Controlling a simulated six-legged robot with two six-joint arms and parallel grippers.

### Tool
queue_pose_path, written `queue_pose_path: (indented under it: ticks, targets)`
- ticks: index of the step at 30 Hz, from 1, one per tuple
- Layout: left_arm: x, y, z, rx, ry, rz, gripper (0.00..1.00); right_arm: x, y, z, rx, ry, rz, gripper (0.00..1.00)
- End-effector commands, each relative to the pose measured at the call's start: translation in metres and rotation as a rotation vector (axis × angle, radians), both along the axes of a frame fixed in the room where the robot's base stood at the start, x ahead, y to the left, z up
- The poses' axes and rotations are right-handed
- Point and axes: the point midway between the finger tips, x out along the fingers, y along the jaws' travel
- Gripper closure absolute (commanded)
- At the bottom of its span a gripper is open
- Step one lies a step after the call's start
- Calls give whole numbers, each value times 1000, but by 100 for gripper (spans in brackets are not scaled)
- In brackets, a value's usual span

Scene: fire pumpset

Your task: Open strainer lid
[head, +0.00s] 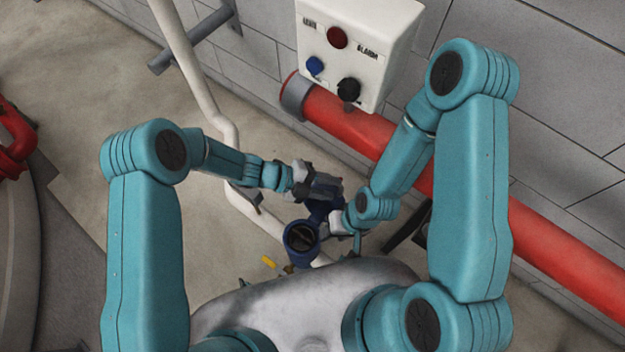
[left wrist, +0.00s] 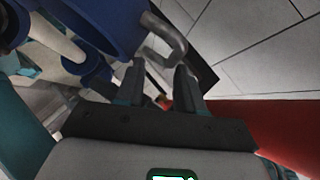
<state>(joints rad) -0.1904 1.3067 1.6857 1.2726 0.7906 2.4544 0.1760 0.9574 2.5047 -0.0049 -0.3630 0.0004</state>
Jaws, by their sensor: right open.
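The blue strainer (head: 302,250) stands at the centre of the head view, with a dark round opening or lid face on its top; I cannot tell which. My left gripper (head: 325,190) is above and right of it. In the left wrist view its two fingers (left wrist: 160,78) are apart with nothing between them. A bent grey metal handle (left wrist: 175,32) is just beyond the fingertips, next to a blue round part (left wrist: 105,22). My right gripper (head: 338,226) is open close to the strainer's right side. Its fingertips are small and partly hidden.
A white alarm box (head: 365,30) hangs on the grey wall. A thick red pipe (head: 365,135) runs along the wall behind my grippers. A thin white pipe (head: 200,85) slants down to the strainer area. A small yellow part (head: 268,261) is left of the strainer.

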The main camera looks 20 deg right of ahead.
Motion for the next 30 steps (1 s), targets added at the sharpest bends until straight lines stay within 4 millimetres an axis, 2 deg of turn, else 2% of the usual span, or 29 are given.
queue_pose_path:
  ticks: [4, 7, 21, 25, 30]
  targets:
    - [1, 3, 1, 1, 0, 1, 65, 0, 0, 0, 0, 0, 0, 57]
    - [5, 14, 7, 0, -2, 4, 65, 0, 0, -1, 0, 0, 0, 57]
    - [31, 114, 61, 1, -3, 4, 65, 0, 0, -2, 0, 0, 0, 57]
    - [35, 130, 70, 1, -2, 2, 65, 0, 0, -2, 0, 0, 0, 57]
    - [37, 139, 75, 1, 1, 0, 65, 0, 0, -2, 0, 0, 0, 57]
